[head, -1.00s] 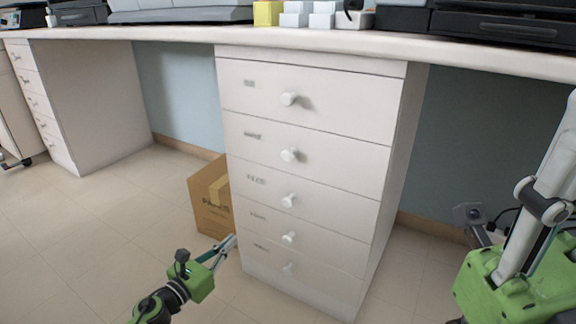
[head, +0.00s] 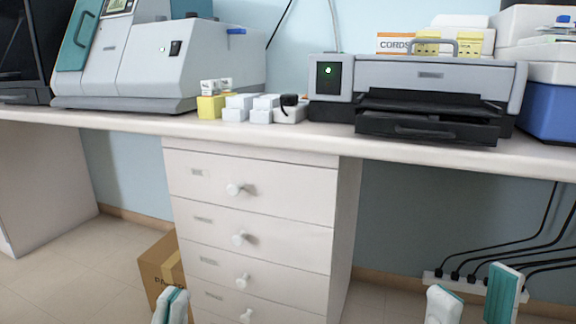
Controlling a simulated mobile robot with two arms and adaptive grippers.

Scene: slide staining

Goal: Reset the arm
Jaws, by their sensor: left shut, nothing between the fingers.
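My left gripper (head: 171,306) shows only its fingertips at the bottom edge of the head view. Its fingers are together with nothing between them, in front of the lower left of the drawer cabinet (head: 345,215). My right gripper (head: 472,299) is at the bottom right, with its two white and teal fingertips spread apart and nothing seen between them. It is to the right of the cabinet, below the counter. The rest of both arms is out of view.
The white counter (head: 300,142) runs across the view. On it stand a grey instrument (head: 140,65), small white boxes (head: 236,115), a yellow box (head: 210,106) and a black-and-grey printer-like machine (head: 430,85). A cardboard box (head: 155,265) and a power strip (head: 436,281) are below.

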